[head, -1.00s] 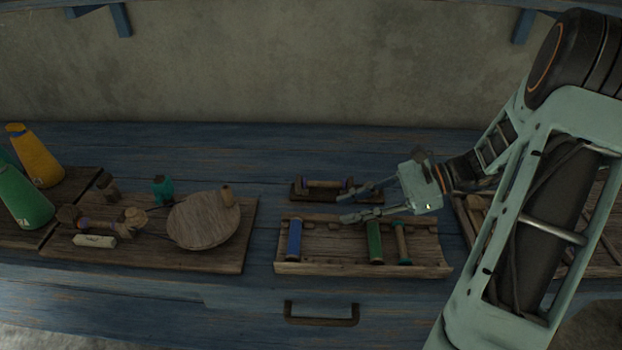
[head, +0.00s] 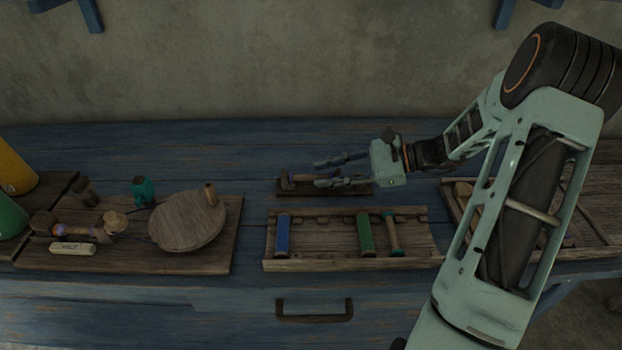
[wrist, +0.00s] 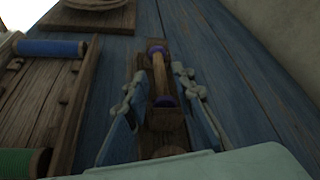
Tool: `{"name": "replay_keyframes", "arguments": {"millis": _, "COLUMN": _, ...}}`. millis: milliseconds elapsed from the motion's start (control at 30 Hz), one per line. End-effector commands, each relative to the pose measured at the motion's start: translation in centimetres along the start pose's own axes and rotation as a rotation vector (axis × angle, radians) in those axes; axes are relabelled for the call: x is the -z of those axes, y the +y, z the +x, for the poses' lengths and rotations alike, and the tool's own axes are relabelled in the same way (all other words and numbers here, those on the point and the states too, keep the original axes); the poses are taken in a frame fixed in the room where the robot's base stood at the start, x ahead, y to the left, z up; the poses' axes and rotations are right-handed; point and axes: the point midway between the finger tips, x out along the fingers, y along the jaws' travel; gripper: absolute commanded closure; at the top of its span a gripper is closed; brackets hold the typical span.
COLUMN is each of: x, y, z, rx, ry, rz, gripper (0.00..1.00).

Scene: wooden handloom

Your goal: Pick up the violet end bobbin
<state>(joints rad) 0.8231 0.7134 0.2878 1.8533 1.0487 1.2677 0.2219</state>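The violet end bobbin (wrist: 160,77), a bare wooden spool with violet bands at its ends, lies in a small dark wooden holder (head: 345,191) behind the bobbin tray. In the head view the bobbin (head: 299,178) is partly covered by my gripper. My gripper (head: 321,173) is open above the holder, its fingers pointing left. In the wrist view my gripper (wrist: 157,90) has one finger on each side of the bobbin's near part, with gaps visible. I cannot tell how far above the bobbin the fingertips are.
The bobbin tray (head: 340,265) in front holds a blue bobbin (head: 283,235), a green bobbin (head: 365,234) and a wooden one with green ends (head: 391,234). A board with a round wooden disc (head: 187,222) lies left. Another tray stands right. Bench behind the holder is clear.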

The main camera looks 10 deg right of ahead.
Motion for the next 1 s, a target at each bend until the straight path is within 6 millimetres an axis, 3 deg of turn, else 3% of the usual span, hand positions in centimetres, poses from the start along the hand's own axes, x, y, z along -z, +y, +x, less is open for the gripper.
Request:
{"name": "replay_keyframes", "arguments": {"millis": 100, "x": 0.2, "y": 0.3, "z": 2.1, "rx": -0.004, "ry": -0.003, "rz": -0.001, "gripper": 0.77}}
{"name": "replay_keyframes", "arguments": {"millis": 200, "x": 0.2, "y": 0.2, "z": 3.1, "rx": -0.001, "ry": -0.001, "rz": 0.000, "gripper": 0.77}}
{"name": "replay_keyframes", "arguments": {"millis": 433, "x": 0.1, "y": 0.1, "z": 3.1, "rx": 0.000, "ry": 0.000, "rz": 0.000, "gripper": 0.78}}
{"name": "replay_keyframes", "arguments": {"millis": 633, "x": 0.1, "y": 0.1, "z": 3.1, "rx": -0.001, "ry": 0.000, "rz": 0.000, "gripper": 0.98}}
{"name": "replay_keyframes", "arguments": {"millis": 1000, "x": -0.2, "y": -0.1, "z": 3.0, "rx": 0.000, "ry": 0.001, "rz": -0.001, "gripper": 0.98}}
